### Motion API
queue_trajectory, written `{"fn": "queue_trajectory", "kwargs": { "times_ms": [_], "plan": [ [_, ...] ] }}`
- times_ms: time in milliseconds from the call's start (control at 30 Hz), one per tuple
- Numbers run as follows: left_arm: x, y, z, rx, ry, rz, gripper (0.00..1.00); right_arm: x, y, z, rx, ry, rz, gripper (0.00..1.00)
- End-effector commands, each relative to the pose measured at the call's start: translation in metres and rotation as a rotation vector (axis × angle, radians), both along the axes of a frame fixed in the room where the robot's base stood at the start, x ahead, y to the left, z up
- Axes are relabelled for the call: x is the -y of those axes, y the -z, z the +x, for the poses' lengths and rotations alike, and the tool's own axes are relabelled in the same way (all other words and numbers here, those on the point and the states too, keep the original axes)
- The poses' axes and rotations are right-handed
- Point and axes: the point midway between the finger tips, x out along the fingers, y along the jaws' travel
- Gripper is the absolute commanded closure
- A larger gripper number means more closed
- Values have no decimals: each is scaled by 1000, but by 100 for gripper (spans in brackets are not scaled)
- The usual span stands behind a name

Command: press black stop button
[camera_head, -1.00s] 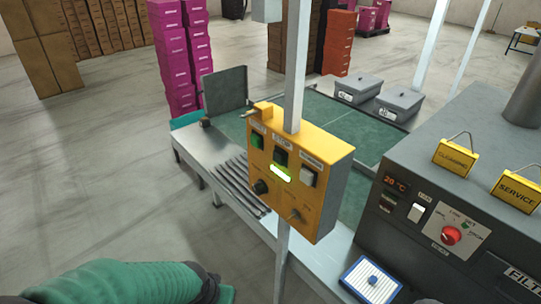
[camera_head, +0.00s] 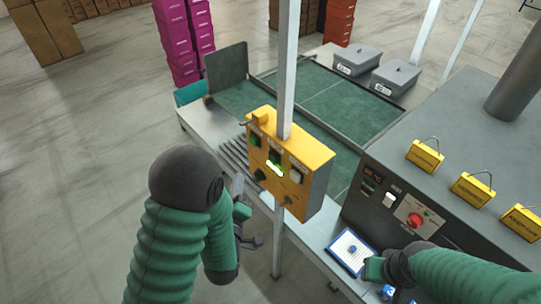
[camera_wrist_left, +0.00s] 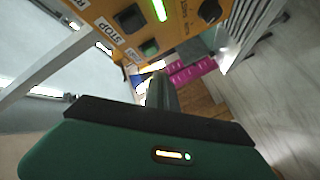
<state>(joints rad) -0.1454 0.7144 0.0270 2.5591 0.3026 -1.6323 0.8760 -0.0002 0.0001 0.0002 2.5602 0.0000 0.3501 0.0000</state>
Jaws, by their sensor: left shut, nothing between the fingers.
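The yellow control box (camera_head: 318,178) is fixed to a light metal post. The black stop button (camera_head: 275,156) sits between a green button (camera_head: 255,138) and a white button (camera_head: 297,175), above a lit green strip. In the left wrist view the black button (camera_wrist_left: 129,18) shows beside its STOP label. My left gripper (camera_head: 240,212) is shut and empty, below and left of the box. Its narrow end (camera_wrist_left: 160,85) points towards the box in the wrist view, apart from the black button. My right gripper (camera_head: 375,268) is by the blue-edged tray; its fingers are unclear.
A grey machine (camera_head: 455,225) with a red dial and yellow signs stands on the right. A blue-edged tray (camera_head: 335,252) lies in front of it. Two grey lidded boxes (camera_head: 358,60) stand behind the green-topped conveyor (camera_head: 310,105). Open floor lies on the left.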

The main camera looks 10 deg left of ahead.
Motion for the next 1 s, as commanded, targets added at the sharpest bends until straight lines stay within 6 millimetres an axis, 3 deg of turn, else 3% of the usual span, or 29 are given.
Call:
{"fn": "queue_trajectory", "kwargs": {
  "times_ms": [267,300,533,733,1000],
  "plan": [
    [11,7,17,6,3,-3,100,0,32,0,0,1,0,64],
    [14,-2,22,2,2,-3,100,0,19,0,-1,0,0,64],
    [36,-2,49,-1,1,-3,100,0,7,0,1,0,0,64],
    [49,1,65,1,1,-2,100,0,14,0,0,0,0,64],
    [52,0,69,-1,1,-1,100,0,15,0,0,0,0,64]
  ]
}}
